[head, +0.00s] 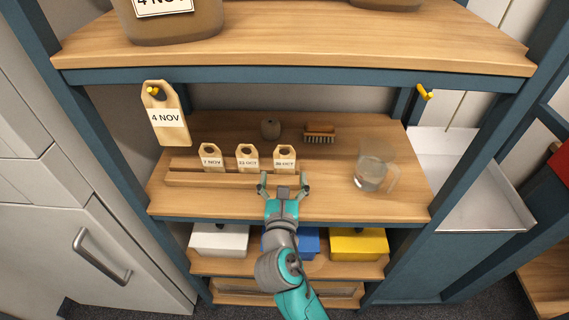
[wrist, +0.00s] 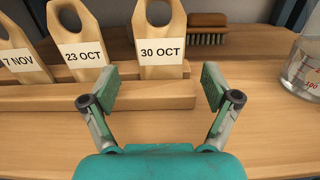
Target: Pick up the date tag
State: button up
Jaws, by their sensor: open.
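Three wooden date tags stand in a slotted wooden rack (head: 230,181) on the middle shelf. The 30 OCT tag (head: 284,159) is at the right end; it also shows in the wrist view (wrist: 159,30), upper middle. The 23 OCT tag (head: 247,158) is in the middle and the 7 NOV tag (head: 212,158) at the left. A larger 4 NOV tag (head: 164,112) hangs from a yellow peg at the upper left. My gripper (head: 284,184) is open and empty, in front of the rack's right end, its fingers short of the 30 OCT tag.
A clear measuring jug (head: 369,174) stands to the right. The upper shelf (head: 290,50) overhangs. White, blue and yellow bins (head: 358,244) sit below.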

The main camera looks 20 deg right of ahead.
aim_at(284, 165)
jog(key=x, duration=0.5)
jog(key=shift+r, duration=0.1)
jog(key=shift+c, duration=0.2)
jog(key=c, duration=0.9)
